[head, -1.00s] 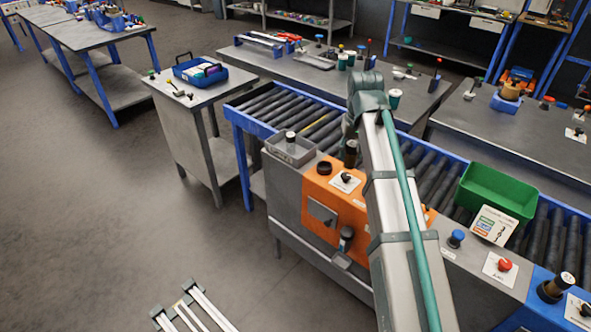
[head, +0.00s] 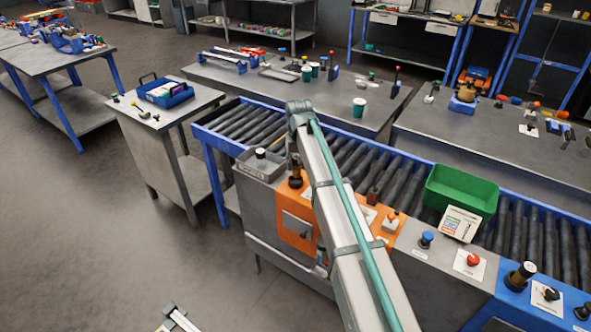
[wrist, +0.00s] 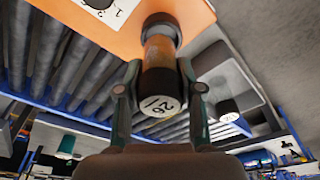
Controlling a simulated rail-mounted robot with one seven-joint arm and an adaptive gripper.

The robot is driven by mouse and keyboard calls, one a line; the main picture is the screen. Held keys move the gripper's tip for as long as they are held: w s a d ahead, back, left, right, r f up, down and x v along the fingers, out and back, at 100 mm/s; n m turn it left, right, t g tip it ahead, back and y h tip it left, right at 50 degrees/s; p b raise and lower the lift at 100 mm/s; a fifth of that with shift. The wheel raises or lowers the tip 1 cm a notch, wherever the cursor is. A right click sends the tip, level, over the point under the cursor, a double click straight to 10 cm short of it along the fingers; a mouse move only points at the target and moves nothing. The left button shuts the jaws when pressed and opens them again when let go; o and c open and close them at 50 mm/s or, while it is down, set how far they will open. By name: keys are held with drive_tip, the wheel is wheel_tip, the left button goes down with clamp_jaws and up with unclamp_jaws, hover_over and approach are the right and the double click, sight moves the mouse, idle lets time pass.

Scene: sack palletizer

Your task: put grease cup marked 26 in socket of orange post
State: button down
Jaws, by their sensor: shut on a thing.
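The grease cup marked 26 (wrist: 160,82) has a dark cap with a white label and an amber body. My gripper (wrist: 160,90) is shut on it, one finger on each side of the cap. In the wrist view the cup's far end meets the dark round socket (wrist: 160,22) on the orange post (wrist: 195,15); how deep it sits I cannot tell. In the head view the cup (head: 295,168) stands upright over the orange post (head: 292,222), beside my arm. The socket and my fingers are mostly hidden there.
A grey tray (head: 258,168) with another dark-capped cup (head: 260,153) adjoins the orange post on the left. Knobs and a blue button (head: 426,240) are to the right. A roller conveyor (head: 365,170) with a green bin (head: 461,190) runs behind.

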sight(296, 171)
drive_tip(key=shift+w+a+f, duration=0.2)
drive_tip(key=shift+w+f, duration=0.15)
drive_tip(key=shift+f, duration=0.1)
drive_tip(key=shift+f+p, duration=0.35)
drive_tip(key=shift+f, duration=1.25)
drive_tip(key=shift+f, duration=0.2)
drive_tip(key=c, duration=0.7)
unclamp_jaws()
drive_tip(key=shift+r, duration=0.15)
drive_tip(key=r, duration=0.4)
drive_tip(key=s+r+b, duration=0.1)
drive_tip(key=r, duration=0.7)
drive_tip(key=shift+s+d+b, duration=0.2)
drive_tip(key=shift+s+b, duration=0.15)
